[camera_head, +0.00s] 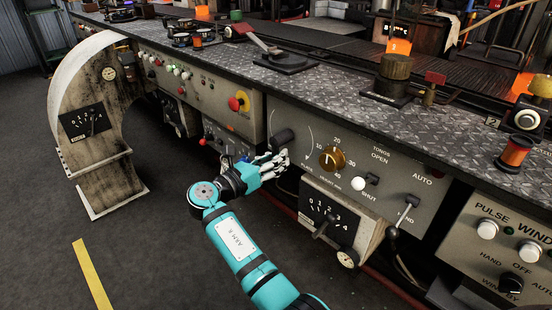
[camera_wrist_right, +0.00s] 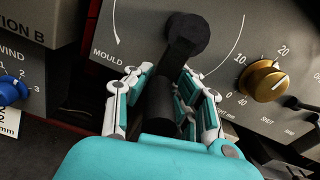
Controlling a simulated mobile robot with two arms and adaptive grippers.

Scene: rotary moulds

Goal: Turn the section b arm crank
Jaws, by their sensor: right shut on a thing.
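The arm crank has a round black hub (camera_head: 284,137) on the grey front panel, with a curved white scale around it. In the right wrist view its hub (camera_wrist_right: 187,33) is at the top, and the crank arm points down to a black cylindrical handle (camera_wrist_right: 160,102). My right gripper (camera_head: 272,166) is at the crank, its white and teal fingers on both sides of the handle. In the right wrist view the gripper (camera_wrist_right: 165,105) is shut on the handle. The fingers partly hide the lower panel. My left gripper is not in view.
A brass knob (camera_head: 332,159) with a number scale sits right of the crank. Below it is a selector box (camera_head: 340,215) with a lever. A toggle lever (camera_head: 406,212) is further right. A red-and-yellow button (camera_head: 238,102) is on the left panel.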

